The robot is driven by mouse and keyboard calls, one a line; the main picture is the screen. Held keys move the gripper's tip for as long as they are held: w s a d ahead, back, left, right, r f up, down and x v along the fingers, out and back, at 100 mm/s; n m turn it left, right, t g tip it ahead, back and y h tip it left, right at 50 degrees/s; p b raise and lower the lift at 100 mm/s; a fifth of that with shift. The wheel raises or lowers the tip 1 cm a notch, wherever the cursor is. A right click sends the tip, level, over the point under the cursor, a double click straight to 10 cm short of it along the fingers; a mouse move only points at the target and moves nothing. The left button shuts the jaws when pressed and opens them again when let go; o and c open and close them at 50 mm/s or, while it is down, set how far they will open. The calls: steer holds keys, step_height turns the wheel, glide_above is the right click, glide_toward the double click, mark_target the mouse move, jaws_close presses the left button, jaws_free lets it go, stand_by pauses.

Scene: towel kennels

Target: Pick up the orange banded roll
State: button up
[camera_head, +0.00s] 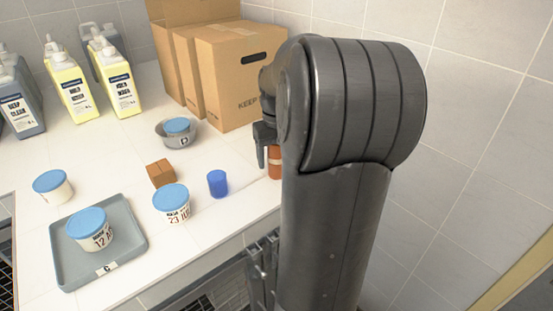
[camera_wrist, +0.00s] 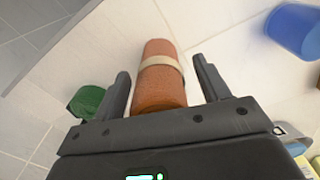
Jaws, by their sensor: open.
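The orange banded roll (camera_wrist: 160,90) has a pale band around its upper part. In the wrist view it lies between the two open fingers of my gripper (camera_wrist: 161,82), with a gap on each side. In the head view only a strip of the roll (camera_head: 274,162) shows, upright on the white counter by the wall. My arm hides the rest of it. One finger of my gripper (camera_head: 262,150) shows just left of the roll in the head view; the other finger is hidden behind my arm.
A blue cup (camera_head: 218,183) stands left of the roll. A green object (camera_wrist: 87,101) is on the roll's other side. A brown block (camera_head: 160,173), blue-lidded tubs (camera_head: 172,203), a grey tray (camera_head: 130,228), a grey bowl (camera_head: 177,133), cardboard boxes (camera_head: 222,85) and bottles share the counter.

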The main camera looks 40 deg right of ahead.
steer(key=c, duration=1.2)
steer(key=shift+c, duration=0.2)
